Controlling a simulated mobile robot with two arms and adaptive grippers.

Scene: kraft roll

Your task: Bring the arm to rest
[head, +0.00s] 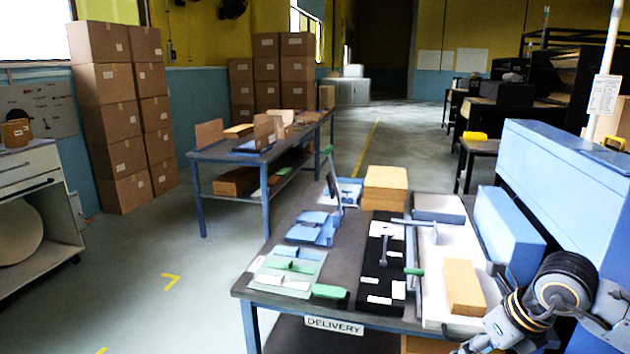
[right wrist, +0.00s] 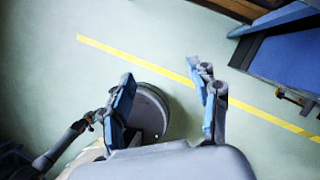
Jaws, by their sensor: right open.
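My right arm (head: 540,300) reaches in at the lower right of the head view, beside the front right corner of the delivery table. Its gripper is mostly cut off by the bottom edge there. In the right wrist view my right gripper (right wrist: 160,75) is open, its two blue-grey fingers well apart. Nothing is held between them, and the floor shows beyond. A round dark grey shape (right wrist: 152,108) lies behind the left finger; I cannot tell what it is. My left gripper is not in view.
The delivery table (head: 262,283) holds a cardboard-coloured block (head: 463,287), a black tray (head: 372,268), green-handled tools and blue pieces. A blue machine (head: 570,165) stands close on the right. Open floor (head: 150,260) lies left. A yellow floor line (right wrist: 145,65) crosses the wrist view.

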